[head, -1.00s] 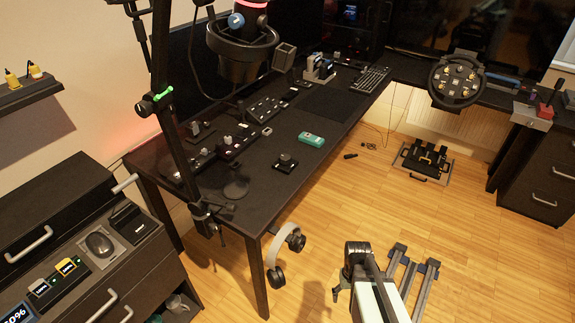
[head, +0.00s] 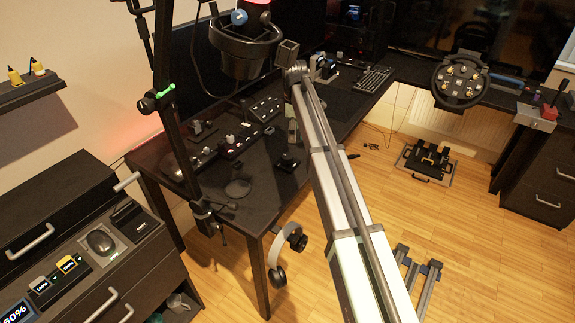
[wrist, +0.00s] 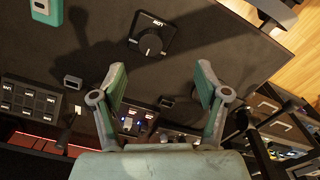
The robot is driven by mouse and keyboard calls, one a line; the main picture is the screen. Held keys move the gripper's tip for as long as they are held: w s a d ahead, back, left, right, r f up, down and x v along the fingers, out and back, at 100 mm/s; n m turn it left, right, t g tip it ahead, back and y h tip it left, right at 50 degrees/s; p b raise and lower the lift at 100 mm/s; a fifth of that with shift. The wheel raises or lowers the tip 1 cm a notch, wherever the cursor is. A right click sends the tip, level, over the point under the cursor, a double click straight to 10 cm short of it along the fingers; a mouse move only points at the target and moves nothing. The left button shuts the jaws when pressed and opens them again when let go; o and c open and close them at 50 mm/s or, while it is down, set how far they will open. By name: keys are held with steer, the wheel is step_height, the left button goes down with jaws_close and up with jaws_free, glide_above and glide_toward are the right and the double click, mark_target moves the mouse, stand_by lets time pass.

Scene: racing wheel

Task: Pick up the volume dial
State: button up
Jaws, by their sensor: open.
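The volume dial (wrist: 150,43) is a round black knob on a square black base with a small white label. It stands on the dark desk, near the top middle of the wrist view. In the head view the dial (head: 288,161) is near the desk's right edge, just left of my arm. My gripper (wrist: 160,72) is open and empty, its two greenish fingers spread wide. The dial shows beyond the fingertips and between their lines, apart from both. In the head view my gripper is mostly hidden by my arm, above the desk.
A teal device (wrist: 44,10) lies on the desk at the wrist view's top left. Button boxes (wrist: 30,98) and knob panels (head: 236,142) line the desk on the other side. A dark boom stand (head: 170,120) rises at the desk's near left. Bare desk surrounds the dial.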

step_height(320, 180, up, 4)
steer(key=w+a+f+n, duration=0.1)
steer(key=w+a, duration=0.1)
steer(key=p, duration=0.2)
glide_above(288, 156)
steer(key=shift+n, duration=0.3)
steer(key=f, duration=1.1)
steer(key=shift+s+a, duration=0.1)
steer(key=shift+s, duration=0.2)
steer(key=shift+w+f+p, duration=0.15)
steer(key=shift+f+p, duration=0.15)
steer(key=shift+f, duration=1.1)
steer(key=shift+w+f+p, duration=0.1)
steer(key=shift+f+p, duration=0.2)
steer(key=shift+f, duration=1.1)
jaws_close()
